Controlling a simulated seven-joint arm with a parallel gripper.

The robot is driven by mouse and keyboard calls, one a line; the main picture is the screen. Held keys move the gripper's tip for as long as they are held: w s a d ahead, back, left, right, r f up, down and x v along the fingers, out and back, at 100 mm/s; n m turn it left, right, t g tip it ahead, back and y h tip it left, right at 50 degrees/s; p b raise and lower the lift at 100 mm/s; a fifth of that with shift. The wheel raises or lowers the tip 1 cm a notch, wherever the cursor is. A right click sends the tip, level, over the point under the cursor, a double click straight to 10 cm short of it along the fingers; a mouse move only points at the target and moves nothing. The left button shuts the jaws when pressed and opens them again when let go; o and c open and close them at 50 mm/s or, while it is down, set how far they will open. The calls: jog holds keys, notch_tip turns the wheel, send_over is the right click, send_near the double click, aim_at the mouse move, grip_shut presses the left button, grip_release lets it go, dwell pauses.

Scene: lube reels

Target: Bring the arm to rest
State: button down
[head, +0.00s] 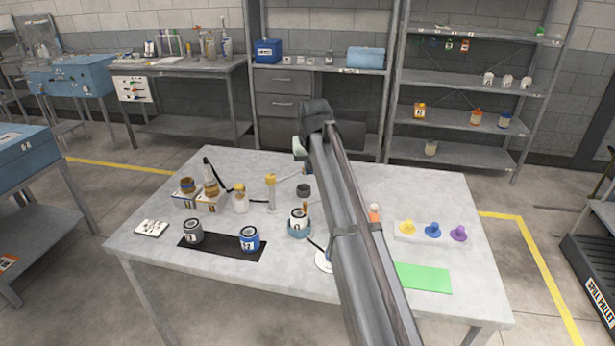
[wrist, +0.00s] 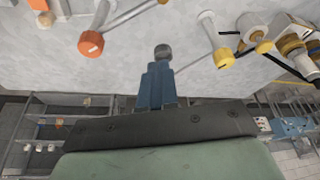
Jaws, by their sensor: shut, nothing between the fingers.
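My arm reaches over the grey table (head: 330,175) from the near side toward the back, with its elbow high. My gripper (wrist: 160,70) shows in the wrist view as blue fingers closed together, with nothing held. In the head view only part of its pale green body shows near the table's back edge, left of the arm; the fingers are not clear there. A small dark round piece (wrist: 163,51) appears just beyond the fingertips in the wrist view; I cannot tell how far below them it is.
The table holds a blue can (head: 249,239) and a grey can (head: 193,231) on a black mat (head: 220,252). A tray with coloured pieces (head: 432,232) and a green sheet (head: 423,278) lie right. Shelves (head: 465,90) stand behind.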

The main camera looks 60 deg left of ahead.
jog(key=shift+d+r, duration=0.25)
jog(key=shift+r, duration=0.45)
